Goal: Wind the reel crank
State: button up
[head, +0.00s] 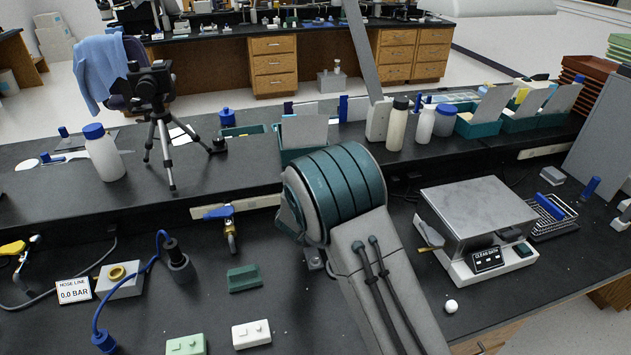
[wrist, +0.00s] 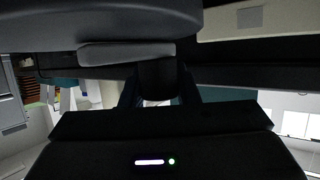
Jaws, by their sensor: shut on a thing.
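My gripper (wrist: 158,92) shows in the wrist view, its two dark fingers on either side of a short dark cylindrical grip (wrist: 158,76), which looks like the reel crank's handle. The fingers are shut on it. A grey bar (wrist: 125,53) lies just beyond the grip, under a large dark rounded shape at the top left; I cannot tell which reel part each is. In the head view my own arm fills the middle and hides my gripper. No reel or crank can be made out there with certainty.
A camera on a tripod (head: 155,110) and a blue-capped bottle (head: 103,155) stand at the left. A blue hose (head: 143,268) and a HOSE LINE sign (head: 74,290) reading 0.0 BAR are front left. Several bottles and bins stand behind my arm.

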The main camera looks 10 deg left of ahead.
jog(key=m+h+p, duration=0.1)
jog(key=h+p, duration=0.1)
jog(key=d+m+h+p, duration=0.1)
jog(key=shift+w+r+m+g+p, duration=0.25)
jog(key=shift+r+m+g+p, duration=0.05)
jog(key=shift+r+g+p, duration=0.1)
jog(key=d+m+g+h+p, duration=0.1)
jog(key=m+h, duration=0.1)
jog(key=d+f+m+g+h, duration=0.1)
jog(key=m+g+h, duration=0.1)
jog(key=m, duration=0.1)
jog(key=shift+d+h+p, duration=0.35)
jog(key=shift+h, duration=0.05)
jog(key=shift+s+d+m+g+h+b, duration=0.15)
jog(key=shift+d+m+g+h+b, duration=0.25)
jog(key=shift+m+g+h, duration=0.5)
jog(key=shift+d+r+m, duration=0.15)
jog(key=shift+d+m, duration=0.05)
jog(key=shift+m, duration=0.1)
jog(key=o, duration=1)
